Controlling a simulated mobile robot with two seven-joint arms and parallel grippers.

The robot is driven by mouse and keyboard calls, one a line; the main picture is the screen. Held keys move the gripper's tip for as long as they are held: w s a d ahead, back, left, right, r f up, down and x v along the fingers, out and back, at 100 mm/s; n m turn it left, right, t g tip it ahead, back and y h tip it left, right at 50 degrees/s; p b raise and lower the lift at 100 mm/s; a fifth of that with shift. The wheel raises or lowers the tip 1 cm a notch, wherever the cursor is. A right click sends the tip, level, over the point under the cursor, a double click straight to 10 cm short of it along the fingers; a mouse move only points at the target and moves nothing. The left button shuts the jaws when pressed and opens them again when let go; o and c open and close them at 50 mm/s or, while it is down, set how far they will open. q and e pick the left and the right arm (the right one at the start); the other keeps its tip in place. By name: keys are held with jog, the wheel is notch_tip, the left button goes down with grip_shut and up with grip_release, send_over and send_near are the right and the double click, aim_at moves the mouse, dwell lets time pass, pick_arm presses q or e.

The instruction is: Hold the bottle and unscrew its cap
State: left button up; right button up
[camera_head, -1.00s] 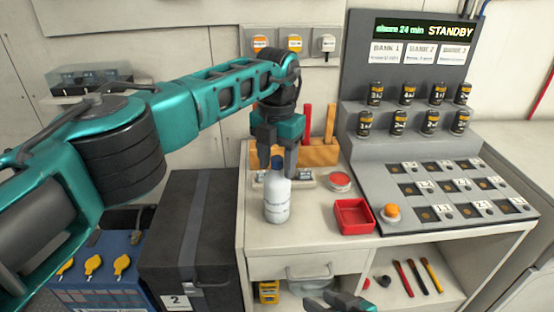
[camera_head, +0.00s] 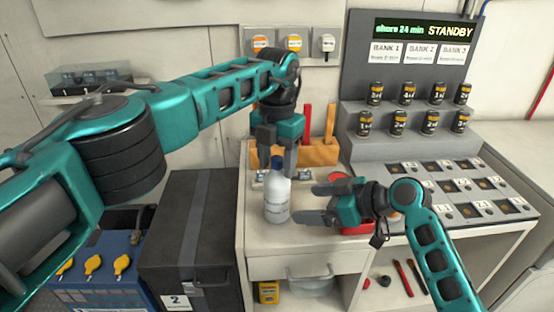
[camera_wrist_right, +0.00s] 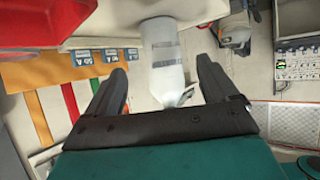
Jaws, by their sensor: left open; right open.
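The white bottle (camera_head: 277,200) stands upright near the front left of the worktop. Its blue cap (camera_head: 277,163) shows at the top, partly covered by my left gripper. My left gripper (camera_head: 277,168) points down at the cap, open, with fingers around the bottle's top; I cannot tell whether they touch it. My right gripper (camera_head: 309,203) is open and level, just right of the bottle, fingertips towards its body. In the right wrist view the bottle (camera_wrist_right: 163,60) shows in the gap between the open fingers (camera_wrist_right: 158,72), mostly beyond the tips.
A red tray (camera_head: 357,229) is partly hidden behind my right gripper. A wooden block (camera_head: 320,155) with upright handles stands behind the bottle. A sloped panel (camera_head: 430,185) and rows of small cans fill the right side. A black case (camera_head: 215,235) stands left of the worktop.

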aim_at(288, 204)
jog(key=x, duration=0.9)
jog(key=shift+a, duration=0.1)
jog(key=c, duration=0.8)
jog(key=shift+c, duration=0.2)
pick_arm(q)
grip_shut()
jog(key=shift+o, duration=1)
grip_release()
jog(key=shift+r, duration=4)
